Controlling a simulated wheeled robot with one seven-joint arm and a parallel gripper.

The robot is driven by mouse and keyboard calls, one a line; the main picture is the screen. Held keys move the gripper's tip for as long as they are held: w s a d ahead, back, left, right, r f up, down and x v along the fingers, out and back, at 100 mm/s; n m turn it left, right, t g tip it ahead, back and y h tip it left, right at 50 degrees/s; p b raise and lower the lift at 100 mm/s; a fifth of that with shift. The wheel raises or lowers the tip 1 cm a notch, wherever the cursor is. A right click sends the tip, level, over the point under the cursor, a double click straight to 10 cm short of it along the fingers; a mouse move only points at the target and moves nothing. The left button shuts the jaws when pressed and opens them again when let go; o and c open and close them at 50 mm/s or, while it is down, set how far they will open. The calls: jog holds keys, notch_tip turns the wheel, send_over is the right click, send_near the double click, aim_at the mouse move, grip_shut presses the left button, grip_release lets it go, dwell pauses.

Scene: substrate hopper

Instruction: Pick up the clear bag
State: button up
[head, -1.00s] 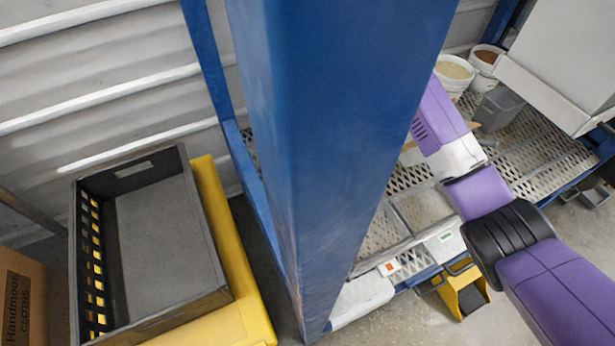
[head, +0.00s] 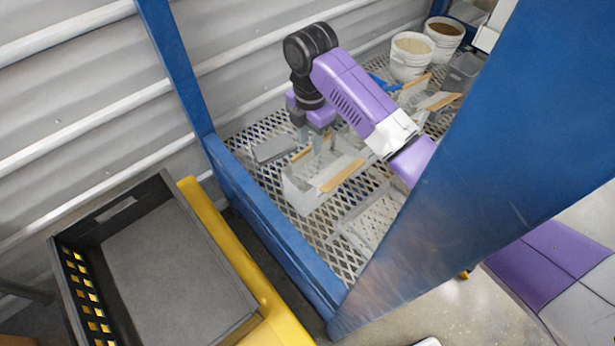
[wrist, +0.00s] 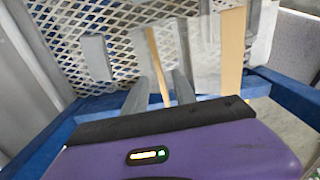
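A clear bag (head: 305,192) with tan strips along its top stands on the metal mesh shelf in the head view. My gripper (head: 317,150) points down at its back end. In the wrist view the two fingertips (wrist: 158,85) are apart, one on each side of a tan strip (wrist: 153,52). The bag's clear side (wrist: 198,62) shows faintly to the right, with a second tan strip beyond it. I cannot tell whether the fingers touch the bag.
A blue post (head: 450,190) blocks part of the head view. A grey piece (head: 275,148) lies left of the bag. White buckets (head: 410,57) and more tan-edged items (head: 415,88) stand farther right. An empty black crate (head: 245,290) sits on a yellow stand at lower left.

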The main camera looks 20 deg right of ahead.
aim_at(312, 160)
jog(key=f, duration=0.5)
jog(key=shift+d+f+b, duration=0.1)
jog(key=shift+d+b, duration=0.2)
jog(key=shift+b, duration=0.05)
grip_shut()
dwell(1.1)
